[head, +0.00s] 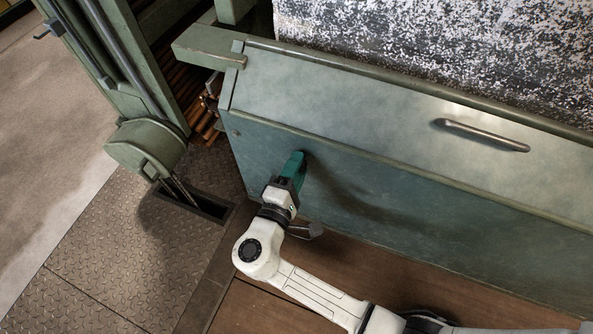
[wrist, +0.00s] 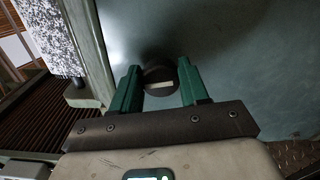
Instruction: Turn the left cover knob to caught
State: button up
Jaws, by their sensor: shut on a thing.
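The left cover knob (wrist: 158,74) is a dark round knob with a pale bar across it, seen in the wrist view between my two green fingers. It sits on the front face of the grey-green cover (head: 400,195). My gripper (head: 297,163) is at the lower left part of that face, shut on the knob; in the wrist view my gripper (wrist: 160,88) has one finger on each side of it. In the head view the fingers mostly hide the knob. I cannot tell from the bar which setting the knob is at.
A long metal handle (head: 483,135) stands out from the cover's sloped top, to the right. A green machine post (head: 110,65) with a rounded housing (head: 146,147) stands at left, above a floor slot (head: 195,201). Diamond plate (head: 120,250) and brown boards lie below.

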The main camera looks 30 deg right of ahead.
jog(key=shift+f+m+b, duration=0.15)
jog(key=shift+m+b, duration=0.45)
jog(key=shift+m, duration=0.4)
jog(key=o, duration=1)
jog(key=p+v, duration=0.2)
jog(key=v, duration=0.8)
jog(key=shift+s+a, duration=0.25)
jog(key=shift+a, duration=0.05)
